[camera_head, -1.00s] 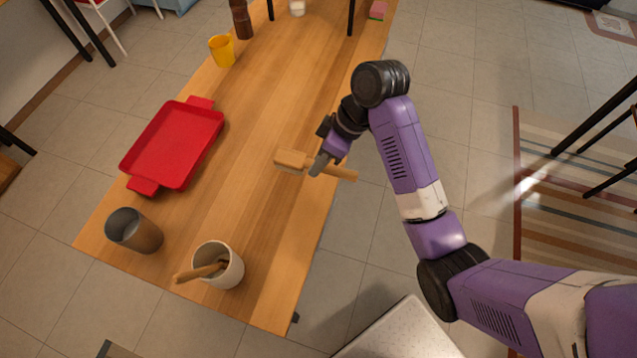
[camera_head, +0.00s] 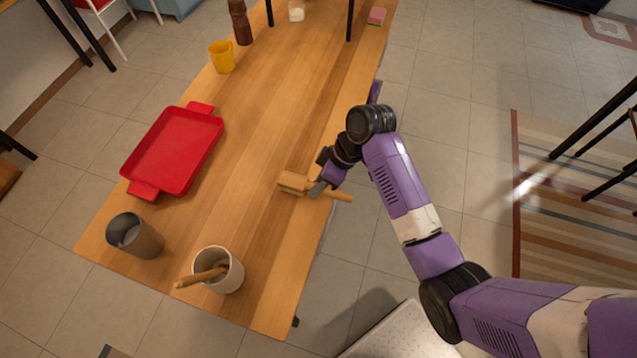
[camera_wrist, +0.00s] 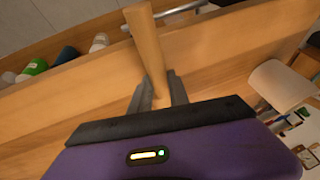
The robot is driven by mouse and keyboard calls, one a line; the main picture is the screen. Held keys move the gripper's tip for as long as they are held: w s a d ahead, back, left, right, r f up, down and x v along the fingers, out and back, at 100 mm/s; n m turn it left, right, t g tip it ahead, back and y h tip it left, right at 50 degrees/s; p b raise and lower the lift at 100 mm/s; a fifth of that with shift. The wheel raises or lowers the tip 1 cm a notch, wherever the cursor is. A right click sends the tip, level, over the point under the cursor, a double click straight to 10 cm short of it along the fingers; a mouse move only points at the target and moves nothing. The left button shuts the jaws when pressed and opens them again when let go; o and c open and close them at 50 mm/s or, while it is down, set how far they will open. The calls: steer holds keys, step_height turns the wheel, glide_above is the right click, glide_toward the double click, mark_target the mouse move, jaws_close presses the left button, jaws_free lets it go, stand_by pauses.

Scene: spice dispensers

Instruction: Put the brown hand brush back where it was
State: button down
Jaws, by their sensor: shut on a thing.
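The brown hand brush (camera_head: 293,183) is in my gripper (camera_head: 318,189), near the right edge of the wooden table (camera_head: 262,125) in the head view. Its head points left over the tabletop and its handle sticks out to the right past the table edge. In the wrist view the brush handle (camera_wrist: 146,45) runs between the two grey fingers of my gripper (camera_wrist: 158,90), which are shut on it. The brush is at or just above the table surface; I cannot tell whether it touches.
A red tray (camera_head: 172,152) lies on the left of the table. A grey cup (camera_head: 135,236) and a white pot (camera_head: 222,270) holding a wooden-handled tool stand at the near end. A yellow mug (camera_head: 222,57), a brown bottle (camera_head: 240,22) and a sponge (camera_head: 376,16) are farther off.

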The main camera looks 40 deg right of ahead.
steer(key=c, duration=1.2)
jaws_free()
steer(key=shift+f, duration=0.1)
steer(key=shift+c, duration=0.2)
steer(key=v, duration=1.2)
steer(key=shift+p, duration=0.45)
